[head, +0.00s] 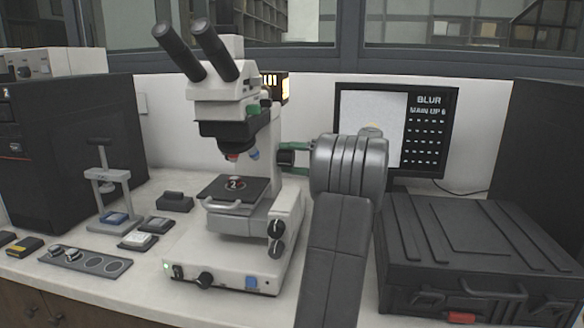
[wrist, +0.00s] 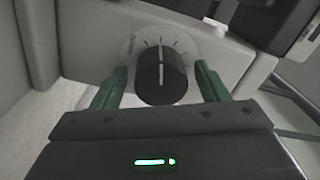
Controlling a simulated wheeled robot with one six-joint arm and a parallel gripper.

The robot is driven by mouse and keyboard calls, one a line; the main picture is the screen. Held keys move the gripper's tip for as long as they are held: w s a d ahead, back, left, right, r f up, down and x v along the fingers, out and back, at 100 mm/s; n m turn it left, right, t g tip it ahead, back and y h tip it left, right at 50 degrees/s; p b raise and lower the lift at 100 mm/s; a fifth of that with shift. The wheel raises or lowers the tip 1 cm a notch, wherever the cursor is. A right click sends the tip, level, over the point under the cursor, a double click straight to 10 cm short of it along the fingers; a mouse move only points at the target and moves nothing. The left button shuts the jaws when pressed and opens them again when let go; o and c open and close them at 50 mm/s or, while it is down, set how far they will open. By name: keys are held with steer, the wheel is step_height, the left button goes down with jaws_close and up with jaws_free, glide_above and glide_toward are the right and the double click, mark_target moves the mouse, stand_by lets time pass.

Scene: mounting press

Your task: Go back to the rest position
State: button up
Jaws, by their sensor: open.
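My gripper (head: 284,158) reaches in from the right to the side of the white microscope (head: 289,195). Its two green fingers stand open on either side of a black knob with a pale pointer line. In the wrist view the knob (wrist: 161,78) sits between the fingertips (wrist: 161,68), with a visible gap at each side. A marked dial plate (wrist: 182,46) lies behind the knob. The gripper holds nothing. My grey arm hides part of the bench and the monitor's lower left.
The monitor (head: 424,140) reads "BLUR" and "MAIN UP 6". A black case (head: 470,240) stands at right. A sample marked 2 (head: 235,184) is on the microscope stage (head: 252,190). A small press (head: 106,187), a holder strip (head: 112,268) and small blocks lie at left.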

steer(key=m+p, duration=0.5)
steer(key=m, duration=0.2)
steer(key=shift+r+p, duration=0.25)
steer(key=shift+p, duration=0.15)
steer(key=m+p, duration=0.3)
steer(key=shift+f+m, duration=0.1)
steer(key=shift+m, duration=0.2)
steer(key=shift+f+m+p, duration=0.15)
steer(key=shift+m+p, duration=0.15)
steer(key=shift+m, duration=0.5)
steer(key=shift+d+t, duration=0.1)
steer(key=shift+t, duration=0.2)
